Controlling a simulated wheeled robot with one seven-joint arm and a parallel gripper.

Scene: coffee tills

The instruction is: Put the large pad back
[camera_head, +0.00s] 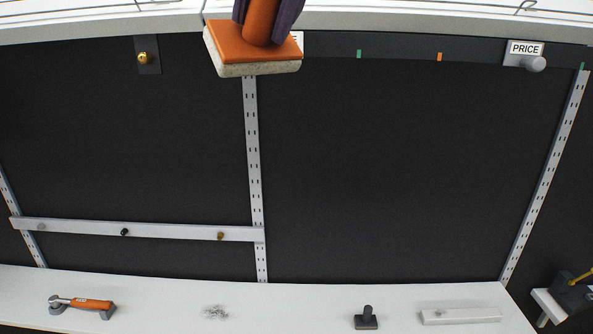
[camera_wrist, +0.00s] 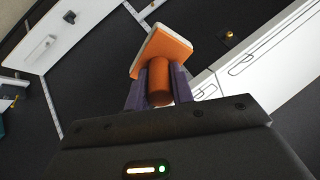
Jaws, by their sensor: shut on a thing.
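The large pad (camera_head: 252,48) has an orange back plate, a pale speckled face and an orange round handle. My gripper (camera_head: 263,18), with purple fingers, is shut on that handle near the top of the head view. The pale face points down, and the pad covers part of a label behind it. In the wrist view the pad (camera_wrist: 163,48) shows beyond the fingers, with the handle between them (camera_wrist: 160,84). The pad appears clear of the white lower shelf (camera_head: 270,295).
On the lower shelf are an orange-handled tool on a grey rest (camera_head: 84,305), a small grey scattered patch (camera_head: 215,312), a dark peg stand (camera_head: 367,319) and a white block (camera_head: 460,316). A pegged rail (camera_head: 170,231) crosses the left panel. A grey knob (camera_head: 536,64) is by the PRICE label.

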